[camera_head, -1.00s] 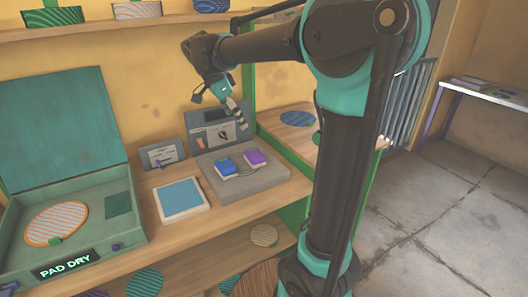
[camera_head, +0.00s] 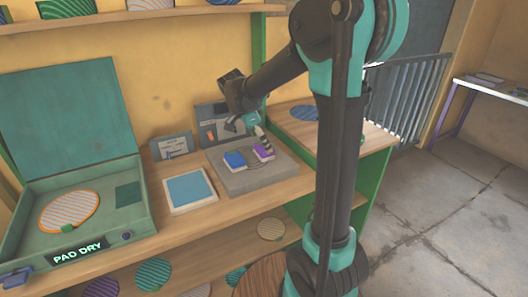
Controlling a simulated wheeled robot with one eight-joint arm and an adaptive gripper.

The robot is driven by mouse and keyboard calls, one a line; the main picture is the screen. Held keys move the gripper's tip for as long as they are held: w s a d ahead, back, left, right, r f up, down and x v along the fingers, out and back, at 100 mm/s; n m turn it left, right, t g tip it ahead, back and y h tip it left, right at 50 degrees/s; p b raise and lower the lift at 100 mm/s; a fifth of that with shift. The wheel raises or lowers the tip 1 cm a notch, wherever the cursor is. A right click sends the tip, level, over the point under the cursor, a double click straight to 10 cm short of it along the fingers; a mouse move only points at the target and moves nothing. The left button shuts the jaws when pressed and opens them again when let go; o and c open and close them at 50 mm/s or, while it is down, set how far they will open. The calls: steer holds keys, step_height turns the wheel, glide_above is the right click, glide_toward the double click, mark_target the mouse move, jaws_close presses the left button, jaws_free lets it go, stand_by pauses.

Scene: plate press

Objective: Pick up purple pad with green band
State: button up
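The purple pad (camera_head: 265,154) lies on a grey slab on the workbench. A green band on it is too small to make out. A blue pad (camera_head: 234,161) lies just left of it on the same slab. My gripper (camera_head: 249,138) hangs from above over the back of the slab, close to the purple pad. Its dark left finger and striped right finger look spread apart, with nothing seen between them. The striped finger covers part of the purple pad's back side; I cannot tell whether it touches.
The grey slab (camera_head: 237,184) has bare edges. A blue-topped panel (camera_head: 189,191) lies to its left. An open green case (camera_head: 143,222) labelled PAD DRY holds a striped round pad (camera_head: 69,211). Upright panels (camera_head: 172,147) stand behind. Round pads lie on the lower shelf.

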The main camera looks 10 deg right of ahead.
steer(key=shift+x, duration=1.45)
steer(key=shift+c, duration=0.3)
steer(key=c, duration=1.2)
